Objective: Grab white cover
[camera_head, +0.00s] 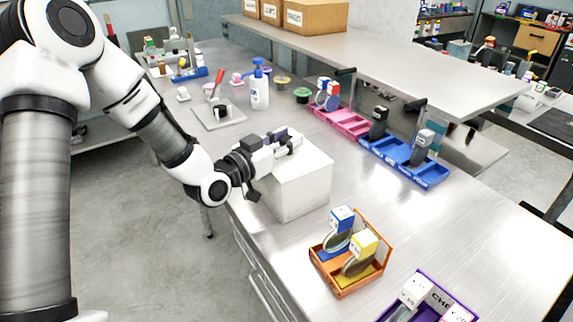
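The white cover (296,194) is a plain white box shape standing on the metal table, near its left edge in the middle of the view. My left gripper (268,166) is at the cover's upper left side. A dark finger part shows by the left face, and a grey and black part lies over the far top edge. Its parts look spread apart, but I cannot tell whether they touch or grip the cover. The gripper hides part of the cover's top and left side. What is under the cover is hidden. My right gripper is not in view.
An orange tray (346,292) with boxed items stands in front of the cover, and a purple tray (462,300) to its right. Blue (432,175) and pink (340,122) bins line the shelf side. A blue-and-white pump bottle (259,92) stands behind. Table right of the cover is clear.

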